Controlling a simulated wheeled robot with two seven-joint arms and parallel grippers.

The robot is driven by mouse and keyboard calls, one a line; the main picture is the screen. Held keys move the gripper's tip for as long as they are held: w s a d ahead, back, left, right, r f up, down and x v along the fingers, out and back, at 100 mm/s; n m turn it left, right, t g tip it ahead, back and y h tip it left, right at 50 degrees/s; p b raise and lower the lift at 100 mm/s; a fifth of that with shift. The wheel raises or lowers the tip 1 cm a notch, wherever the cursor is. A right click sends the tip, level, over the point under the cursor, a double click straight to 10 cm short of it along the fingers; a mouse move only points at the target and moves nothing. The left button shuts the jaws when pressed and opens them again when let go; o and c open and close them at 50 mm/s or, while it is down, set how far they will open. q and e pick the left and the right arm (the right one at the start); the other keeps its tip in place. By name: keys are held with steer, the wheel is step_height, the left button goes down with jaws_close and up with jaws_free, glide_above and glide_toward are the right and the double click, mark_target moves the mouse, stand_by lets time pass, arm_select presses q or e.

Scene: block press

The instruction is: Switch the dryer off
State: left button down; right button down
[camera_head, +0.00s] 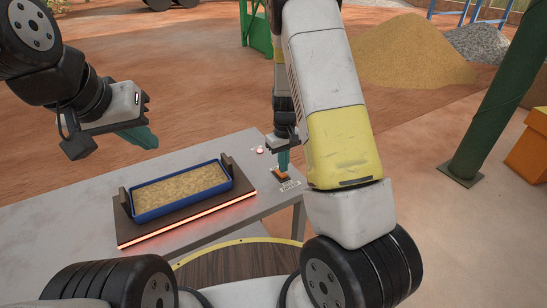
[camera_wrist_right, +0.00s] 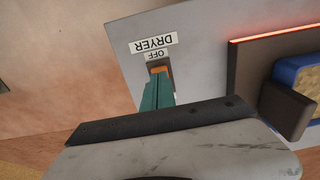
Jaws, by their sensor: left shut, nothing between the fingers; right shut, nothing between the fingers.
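The dryer is a dark plate (camera_head: 190,219) with a glowing orange-red edge, on the grey table. Its switch (camera_head: 281,175), a small orange rocker in a dark housing, is near the table's right end. In the right wrist view the rocker (camera_wrist_right: 159,69) sits beside labels reading OFF and DRYER. My right gripper (camera_head: 284,160) is shut and empty, its teal fingertips (camera_wrist_right: 157,82) at the rocker, partly covering it. Whether they touch or press it I cannot tell. My left gripper (camera_head: 146,139) is shut and empty, above the table's far left side.
A blue tray (camera_head: 139,217) of sandy material sits on the dryer between dark end blocks. A green post (camera_head: 500,95) and a sand heap (camera_head: 412,52) are beyond. The table's left part is clear.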

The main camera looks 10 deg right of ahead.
steer(key=shift+f, duration=0.9)
stand_by(0.3)
steer(key=shift+r, duration=3.5)
steer(key=shift+r, duration=0.15)
steer(key=s+a+r+m+t+y, duration=0.15)
steer(key=s+r, duration=0.25)
steer(key=r, duration=0.7)
steer(key=s+r+m+t, duration=0.1)
steer(key=s+r+t, duration=0.1)
steer(key=s+r, duration=0.5)
steer(key=s+r+m+t, duration=0.1)
steer(key=s+r+t, duration=0.1)
steer(key=s+r, duration=0.5)
steer(key=s, duration=0.6)
steer(key=shift+s+a+r+t+y, duration=0.15)
steer(key=shift+a+r+t+y, duration=0.1)
steer(key=shift+a+t+y, duration=0.1)
